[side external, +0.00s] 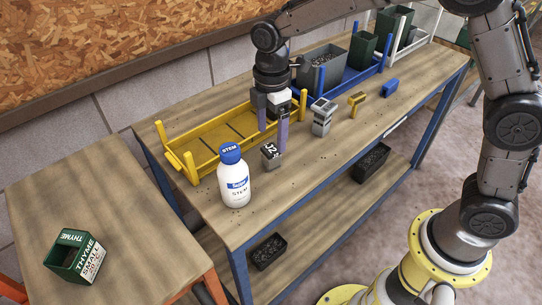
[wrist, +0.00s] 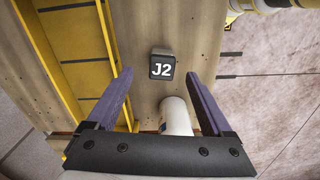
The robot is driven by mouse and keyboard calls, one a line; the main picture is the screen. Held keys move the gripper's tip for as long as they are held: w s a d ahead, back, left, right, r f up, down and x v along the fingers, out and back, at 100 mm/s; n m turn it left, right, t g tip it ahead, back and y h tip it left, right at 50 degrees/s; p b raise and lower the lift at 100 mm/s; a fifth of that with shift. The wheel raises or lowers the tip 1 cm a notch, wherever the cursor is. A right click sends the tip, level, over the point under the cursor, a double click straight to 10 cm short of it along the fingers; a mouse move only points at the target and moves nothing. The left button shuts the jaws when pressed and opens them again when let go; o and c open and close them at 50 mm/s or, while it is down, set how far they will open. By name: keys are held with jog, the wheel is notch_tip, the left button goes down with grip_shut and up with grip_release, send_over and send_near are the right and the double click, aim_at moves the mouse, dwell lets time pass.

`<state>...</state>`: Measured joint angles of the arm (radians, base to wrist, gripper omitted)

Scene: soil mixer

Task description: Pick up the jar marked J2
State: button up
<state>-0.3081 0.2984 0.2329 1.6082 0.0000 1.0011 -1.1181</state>
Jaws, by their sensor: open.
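The jar marked J2 (side external: 270,157) is a small grey block-like container with a dark top and white "J2" lettering. It stands upright on the bench just behind the white STEM bottle (side external: 235,182). My gripper (side external: 273,141) points down with its two purple fingers apart and empty, close above or behind the jar. In the wrist view the J2 jar (wrist: 161,66) appears between the open fingertips (wrist: 160,74), slightly beyond them. I cannot tell how far below the fingertips it is. The white bottle (wrist: 176,115) shows nearer the palm, close to the right finger.
A yellow tray (side external: 190,165) lies left of the jar. A grey container (side external: 321,118), a yellow piece (side external: 356,101) and a blue piece (side external: 390,87) stand to the right. A blue rack with bins (side external: 323,68) is at the back. The bench front is clear.

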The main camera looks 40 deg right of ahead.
aim_at(271, 148)
jog(key=shift+s+a+f, duration=0.1)
jog(key=shift+f, duration=1.25)
jog(key=shift+s+a+f, duration=0.1)
jog(key=shift+f, duration=1.25)
jog(key=shift+c, duration=0.3)
grip_shut()
